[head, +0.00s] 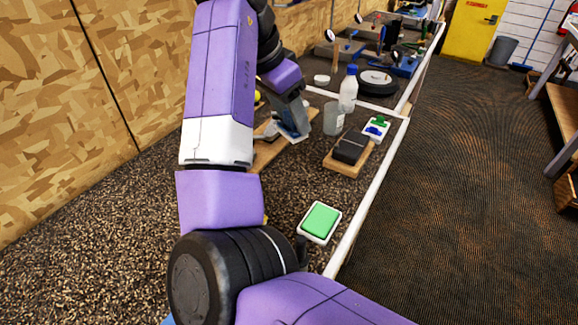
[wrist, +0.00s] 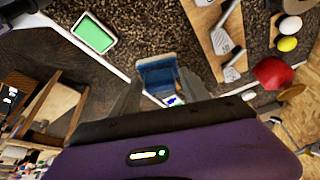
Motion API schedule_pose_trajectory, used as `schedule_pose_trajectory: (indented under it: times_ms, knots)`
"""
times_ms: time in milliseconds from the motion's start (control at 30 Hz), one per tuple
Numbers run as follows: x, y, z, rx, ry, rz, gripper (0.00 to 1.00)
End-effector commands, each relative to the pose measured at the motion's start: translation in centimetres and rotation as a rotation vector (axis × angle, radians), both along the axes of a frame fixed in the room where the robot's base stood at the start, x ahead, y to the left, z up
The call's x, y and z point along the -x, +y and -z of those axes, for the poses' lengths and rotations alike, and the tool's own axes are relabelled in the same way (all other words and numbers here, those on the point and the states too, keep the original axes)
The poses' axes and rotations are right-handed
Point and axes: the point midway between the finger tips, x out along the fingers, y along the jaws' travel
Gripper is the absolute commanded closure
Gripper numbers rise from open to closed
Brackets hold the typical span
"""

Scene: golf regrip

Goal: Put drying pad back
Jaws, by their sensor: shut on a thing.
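My gripper (head: 290,122) is low over the left part of the bench, beside a wooden board. In the wrist view, my gripper (wrist: 158,84) has its two fingers closed on a blue pad (wrist: 157,73) with a paler front edge. The fingers cover the pad's sides. In the head view only a small bluish patch of it shows at the fingertips. I cannot tell if the pad touches anything below. A green pad (head: 320,220) lies in a white tray near the bench's front edge, also visible in the wrist view (wrist: 94,34).
A dark block (head: 350,146) sits on a wooden board right of my gripper. A grey cup (head: 333,119) and a blue-capped bottle (head: 348,92) stand behind. Metal club heads (wrist: 222,42) lie on a board. A red ball (wrist: 272,73) is nearby. White edging (head: 368,198) borders the bench.

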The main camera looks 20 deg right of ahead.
Motion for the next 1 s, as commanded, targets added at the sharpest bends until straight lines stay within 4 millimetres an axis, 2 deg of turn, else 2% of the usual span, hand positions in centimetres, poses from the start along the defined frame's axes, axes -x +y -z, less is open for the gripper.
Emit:
schedule_pose_trajectory:
  times_ms: [33, 100, 333, 667, 900, 1000]
  knots:
    - [0.1, -0.1, 1.5, 0.004, 0.003, 0.002, 0.87]
    - [0.1, -0.1, 3.2, 0.003, 0.003, 0.001, 0.87]
    - [0.1, 0.1, 7.9, -0.001, 0.002, -0.001, 0.87]
    - [0.0, 0.0, 10.4, 0.001, 0.000, 0.000, 0.87]
    - [0.0, 0.1, 13.7, 0.000, 0.001, 0.000, 0.87]
    - [0.0, 0.0, 13.9, 0.001, -0.002, 0.001, 0.87]
